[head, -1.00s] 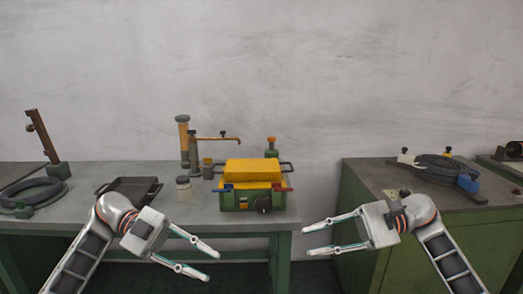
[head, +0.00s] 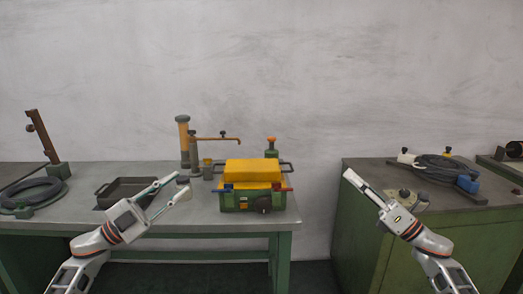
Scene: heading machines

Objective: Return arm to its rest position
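My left gripper (head: 182,184) is raised at the left bench, its two fingers spread apart with nothing between them. My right gripper (head: 349,175) points up and to the left in front of the right cabinet. Its fingers are seen nearly edge-on and overlap, so their gap does not show. No object is seen in it.
The green cabinet (head: 360,225) carries a coiled cable (head: 440,168). A gap separates bench and cabinet.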

